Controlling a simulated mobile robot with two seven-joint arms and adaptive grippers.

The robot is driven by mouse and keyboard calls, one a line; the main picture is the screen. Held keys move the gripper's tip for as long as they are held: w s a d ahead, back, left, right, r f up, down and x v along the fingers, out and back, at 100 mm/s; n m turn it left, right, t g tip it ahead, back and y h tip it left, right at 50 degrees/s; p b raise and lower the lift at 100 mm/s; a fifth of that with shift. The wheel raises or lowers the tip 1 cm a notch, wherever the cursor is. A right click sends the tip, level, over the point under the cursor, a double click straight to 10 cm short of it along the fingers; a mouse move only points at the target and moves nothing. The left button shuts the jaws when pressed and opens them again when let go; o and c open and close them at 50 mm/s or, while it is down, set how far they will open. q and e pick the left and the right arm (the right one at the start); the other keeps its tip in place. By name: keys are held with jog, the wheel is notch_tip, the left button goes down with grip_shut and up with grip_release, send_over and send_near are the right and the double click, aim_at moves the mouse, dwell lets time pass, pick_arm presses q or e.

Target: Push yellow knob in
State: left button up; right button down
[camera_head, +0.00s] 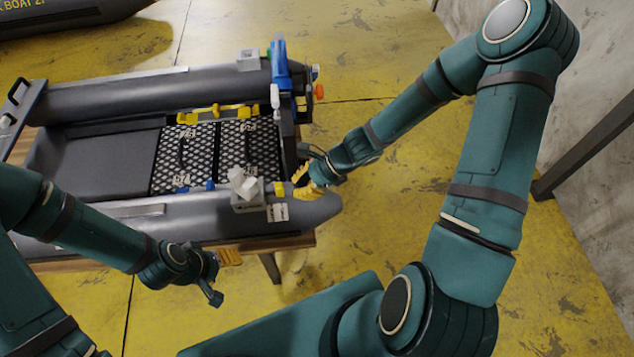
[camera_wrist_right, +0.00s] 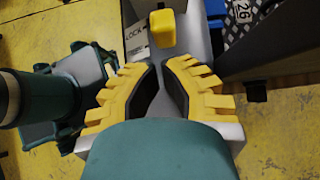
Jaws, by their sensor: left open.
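The yellow knob (camera_head: 280,188) sticks out of a grey fitting on the boat's near tube, at its right end. In the right wrist view the knob (camera_wrist_right: 168,32) is just beyond my right gripper's fingertips (camera_wrist_right: 161,65), with a small visible gap. The fingertips are close together with nothing between them. In the head view my right gripper (camera_head: 304,184) is just right of the knob, over the tube's end. My left gripper (camera_head: 224,277) is open and empty, in front of the boat's near side.
The grey inflatable boat (camera_head: 110,100) rests on a wooden stand (camera_head: 295,241). A blue and white device (camera_head: 281,72) is at its far right corner. A label reading LOCK (camera_wrist_right: 136,40) lies beside the knob. A dark rail (camera_head: 585,150) stands by the right wall.

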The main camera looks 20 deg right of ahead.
aim_at(279, 187)
jog(key=shift+w+a, duration=0.2)
jog(key=shift+a, duration=0.55)
jog(key=shift+w+a+f+b, duration=0.1)
jog(key=shift+w+a+b, duration=0.1)
jog(key=shift+a+b, duration=0.6)
jog(key=shift+w+a, duration=0.15)
jog(key=shift+a, duration=0.3)
jog(key=shift+d, duration=0.2)
